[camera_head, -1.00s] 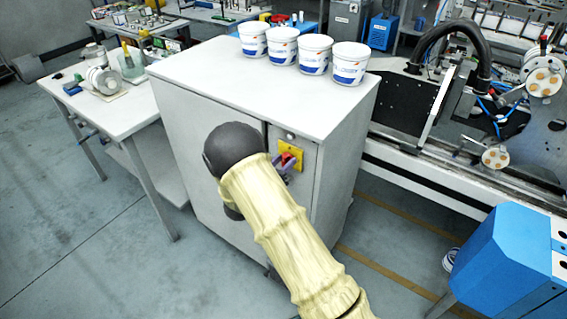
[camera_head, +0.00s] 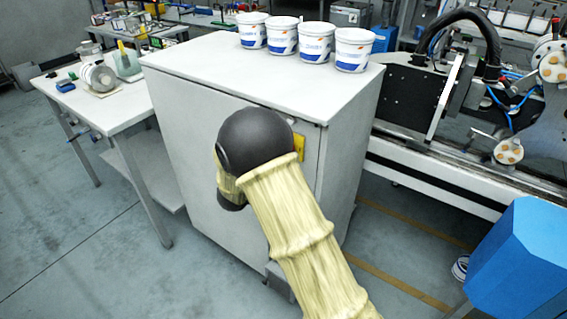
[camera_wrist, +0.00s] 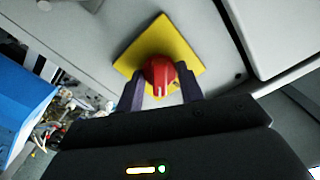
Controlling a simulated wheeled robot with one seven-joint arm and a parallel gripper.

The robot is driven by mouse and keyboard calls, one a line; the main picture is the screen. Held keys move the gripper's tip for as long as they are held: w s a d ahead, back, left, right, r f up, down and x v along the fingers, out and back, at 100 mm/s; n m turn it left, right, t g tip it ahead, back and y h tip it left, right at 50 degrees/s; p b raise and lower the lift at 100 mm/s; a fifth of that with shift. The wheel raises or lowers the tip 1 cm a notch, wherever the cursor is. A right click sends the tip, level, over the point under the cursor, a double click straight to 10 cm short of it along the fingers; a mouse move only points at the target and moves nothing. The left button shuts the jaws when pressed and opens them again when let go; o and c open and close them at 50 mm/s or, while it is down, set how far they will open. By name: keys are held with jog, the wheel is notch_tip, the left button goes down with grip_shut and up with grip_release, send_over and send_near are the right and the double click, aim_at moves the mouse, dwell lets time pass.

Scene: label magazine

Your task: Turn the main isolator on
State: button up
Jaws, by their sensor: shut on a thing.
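The main isolator is a red rotary knob (camera_wrist: 160,72) on a yellow square plate (camera_wrist: 178,40), fixed to the front of a grey cabinet. In the wrist view my gripper (camera_wrist: 160,92) has a dark finger on each side of the red knob and is shut on it. The plate looks tilted in this view, and a white mark shows on the knob's near side. In the head view only the right part of the yellow plate (camera_head: 299,147) shows. My arm hides the knob and my gripper there.
The grey cabinet (camera_head: 200,120) carries several white tubs (camera_head: 302,42) on its top. A white side table (camera_head: 118,104) stands at the left, a machine with rails at the right, and a blue unit (camera_head: 515,265) at the front right. Grey floor is clear at the left.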

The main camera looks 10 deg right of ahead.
jog(key=m+b, duration=0.3)
jog(key=b, duration=0.2)
jog(key=f+m+b, duration=0.1)
jog(key=m+b, duration=0.2)
jog(key=b, duration=0.1)
jog(key=shift+b, duration=0.4)
jog(key=m+b, duration=0.2)
jog(key=b, duration=0.1)
jog(key=shift+r+m, duration=0.15)
jog(key=shift+m, duration=0.15)
jog(key=shift+r+m+b, duration=0.2)
jog(key=shift+m+b, duration=0.4)
jog(key=shift+b, duration=0.15)
jog(key=o, duration=1)
jog(key=shift+r, duration=0.1)
jog(key=shift+s, duration=0.1)
